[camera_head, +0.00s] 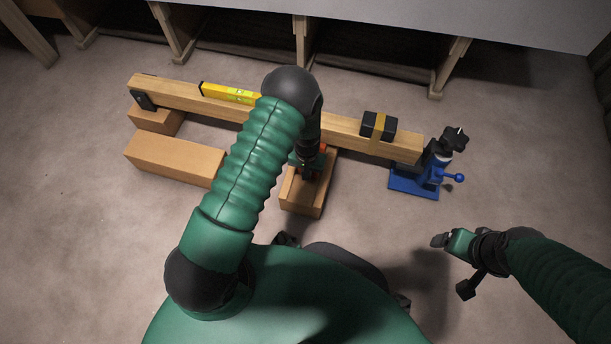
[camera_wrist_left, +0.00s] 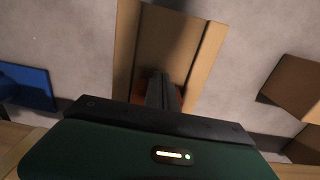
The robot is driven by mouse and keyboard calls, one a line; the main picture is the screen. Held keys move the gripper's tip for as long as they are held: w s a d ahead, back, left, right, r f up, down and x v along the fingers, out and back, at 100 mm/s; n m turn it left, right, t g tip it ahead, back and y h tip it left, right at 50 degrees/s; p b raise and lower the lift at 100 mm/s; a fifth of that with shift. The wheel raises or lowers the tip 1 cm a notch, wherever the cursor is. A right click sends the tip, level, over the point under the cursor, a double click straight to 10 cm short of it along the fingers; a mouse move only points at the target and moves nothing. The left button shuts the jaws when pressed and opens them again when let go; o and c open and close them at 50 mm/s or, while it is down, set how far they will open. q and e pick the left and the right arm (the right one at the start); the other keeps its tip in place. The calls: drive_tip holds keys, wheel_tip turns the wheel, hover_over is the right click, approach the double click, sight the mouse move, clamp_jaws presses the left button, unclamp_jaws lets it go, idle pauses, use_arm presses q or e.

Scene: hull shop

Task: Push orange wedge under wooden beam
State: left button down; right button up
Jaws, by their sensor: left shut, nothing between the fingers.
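The wooden beam (camera_head: 343,138) runs across the floor area from upper left to right, raised on supports. My left gripper (camera_head: 308,168) reaches down over a wooden block (camera_head: 305,196) at the beam's near side. Its fingers are shut with nothing between them, and also show in the left wrist view (camera_wrist_left: 160,92). The orange wedge (camera_head: 323,148) shows only as a small patch by the beam; in the left wrist view its red-orange edges (camera_wrist_left: 179,98) show on both sides of the fingers. Most of it is hidden, and contact is unclear. My right gripper (camera_head: 439,241) is at lower right, away from the beam.
A yellow level (camera_head: 228,93) and a black strapped block (camera_head: 379,125) sit on the beam. A blue jack (camera_head: 415,184) stands at its right end. Wooden blocks (camera_head: 170,158) lie at left. Trestle legs (camera_head: 450,67) stand behind. Open floor lies in front.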

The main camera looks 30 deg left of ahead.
use_arm(q)
drive_tip(key=shift+w+a, duration=0.2)
drive_tip(key=shift+w, duration=0.5)
idle(0.6)
drive_tip(key=shift+s+r, duration=0.1)
drive_tip(key=shift+s+d+p, duration=0.15)
drive_tip(key=shift+s+p, duration=0.2)
drive_tip(key=shift+s, duration=0.25)
drive_tip(key=shift+s+d+p, duration=0.25)
drive_tip(key=shift+s+p, duration=0.15)
drive_tip(key=shift+s, duration=0.45)
wheel_tip(320, 180, up, 8)
drive_tip(key=p, duration=0.7)
